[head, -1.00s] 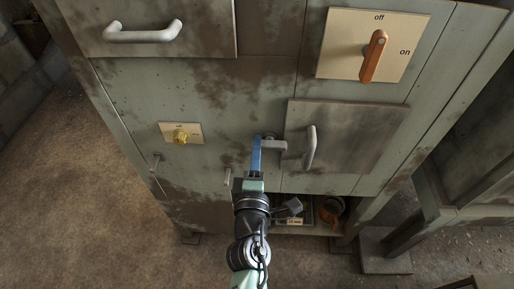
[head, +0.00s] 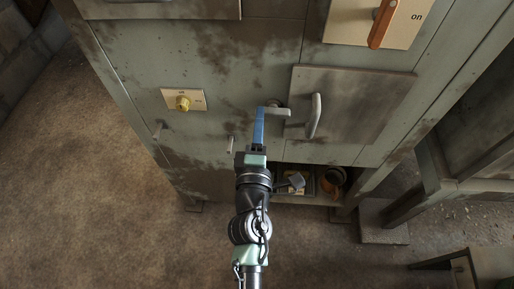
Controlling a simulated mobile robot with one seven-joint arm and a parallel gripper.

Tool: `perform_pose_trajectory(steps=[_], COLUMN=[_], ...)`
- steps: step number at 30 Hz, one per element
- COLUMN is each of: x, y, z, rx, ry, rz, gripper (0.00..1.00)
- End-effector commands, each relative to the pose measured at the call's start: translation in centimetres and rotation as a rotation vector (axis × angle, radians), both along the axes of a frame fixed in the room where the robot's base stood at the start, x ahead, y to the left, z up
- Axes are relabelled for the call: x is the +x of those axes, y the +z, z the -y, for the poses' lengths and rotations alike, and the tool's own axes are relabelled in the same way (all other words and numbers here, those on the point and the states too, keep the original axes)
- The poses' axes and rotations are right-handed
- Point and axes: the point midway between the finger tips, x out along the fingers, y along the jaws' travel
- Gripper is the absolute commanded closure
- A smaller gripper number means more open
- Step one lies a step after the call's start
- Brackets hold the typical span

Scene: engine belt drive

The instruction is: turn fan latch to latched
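The latch (head: 281,112) is a small grey lever on the cabinet front, at the left edge of a dark grey door panel (head: 372,100). Its arm points right, roughly level, towards the door's pale handle. No label shows on it, so I cannot read whether it is latched. My gripper (head: 260,110) has blue fingers, seen nearly edge-on, with their tips at the left end of the latch. The fingers overlap the latch's pivot end in view. I cannot tell whether they touch it or how far apart they are.
A yellow knob (head: 183,103) on a cream plate is to the left. An orange switch handle (head: 383,24) is at the upper right. The door handle (head: 314,115) stands out close to the right of the latch. An open shelf (head: 292,201) with small items lies below.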

Motion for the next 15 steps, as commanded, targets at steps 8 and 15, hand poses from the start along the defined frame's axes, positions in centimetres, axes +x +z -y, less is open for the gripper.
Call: perform_pose_trajectory(steps=[8,15], x=[-5.4,-9.4], y=[-0.3,-0.3], z=[0.1,0.1], rx=[-0.001,0.000], ry=[-0.002,-0.003], rz=[-0.004,-0.004], gripper=[0.66,0.66])
